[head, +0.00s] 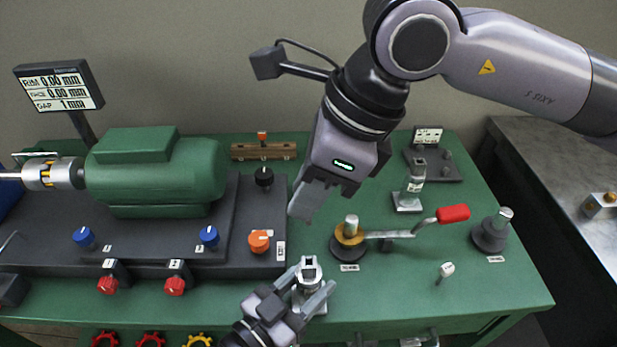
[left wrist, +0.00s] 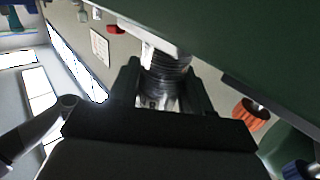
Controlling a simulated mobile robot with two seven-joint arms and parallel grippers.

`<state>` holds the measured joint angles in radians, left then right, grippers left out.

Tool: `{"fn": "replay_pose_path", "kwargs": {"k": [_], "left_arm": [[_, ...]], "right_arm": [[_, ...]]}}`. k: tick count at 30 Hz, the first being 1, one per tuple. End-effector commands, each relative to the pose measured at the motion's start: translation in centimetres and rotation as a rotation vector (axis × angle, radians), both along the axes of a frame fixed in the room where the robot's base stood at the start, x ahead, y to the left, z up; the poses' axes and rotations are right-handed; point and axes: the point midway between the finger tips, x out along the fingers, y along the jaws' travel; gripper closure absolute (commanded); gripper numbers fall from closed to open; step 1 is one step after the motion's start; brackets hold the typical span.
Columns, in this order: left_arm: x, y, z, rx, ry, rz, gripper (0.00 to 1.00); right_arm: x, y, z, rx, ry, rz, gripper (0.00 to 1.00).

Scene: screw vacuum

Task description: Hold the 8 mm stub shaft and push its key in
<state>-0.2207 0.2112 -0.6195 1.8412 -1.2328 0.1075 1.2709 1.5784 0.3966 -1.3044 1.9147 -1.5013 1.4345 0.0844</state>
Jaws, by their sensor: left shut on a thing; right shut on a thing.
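My left gripper (head: 312,296) is at the front edge of the green bench. It is shut on a silver metal part (head: 308,270) with a dark square opening in its top, apparently the stub shaft, held upright. In the left wrist view the part shows as a ridged grey cylinder (left wrist: 166,78) between the two fingers. My right gripper (head: 302,206) points down above and behind it, clearly apart from it. Its fingers are closed; whatever they hold, perhaps the key, is too small or hidden to make out.
A green motor (head: 155,172) on a dark base with blue, red and orange knobs fills the left. To the right stand a brass-collared post (head: 349,238), a red-handled lever (head: 453,213), a small stand (head: 407,200) and a dark round holder (head: 489,235).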

Motion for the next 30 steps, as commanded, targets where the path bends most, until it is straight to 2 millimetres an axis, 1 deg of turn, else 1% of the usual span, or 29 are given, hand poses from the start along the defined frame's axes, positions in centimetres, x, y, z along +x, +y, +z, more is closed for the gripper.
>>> {"fn": "replay_pose_path", "kwargs": {"k": [1, 3, 9, 20, 26, 30], "left_arm": [[0.0, 0.0, 0.0, 0.000, 0.000, 0.000, 1.00], [0.0, 0.0, 0.0, 0.000, 0.000, 0.000, 1.00], [0.0, 0.0, 0.0, 0.001, -0.001, 0.000, 1.00], [0.0, 0.0, 0.0, 0.001, -0.001, 0.000, 1.00], [0.0, 0.0, 0.0, 0.001, -0.001, 0.000, 1.00], [0.0, 0.0, 0.0, 0.001, -0.001, 0.000, 1.00]], "right_arm": [[0.0, 0.0, -0.7, 0.004, 0.005, 0.041, 1.00], [-0.1, 0.0, -1.3, 0.007, 0.004, 0.092, 1.00], [-0.1, -0.1, -2.1, 0.012, 0.000, 0.161, 1.00], [-0.1, -0.1, -2.2, 0.011, -0.002, 0.162, 1.00], [-0.1, -0.1, -3.5, 0.011, 0.000, 0.160, 1.00], [-0.1, -0.1, -4.8, 0.011, 0.000, 0.160, 1.00]]}}
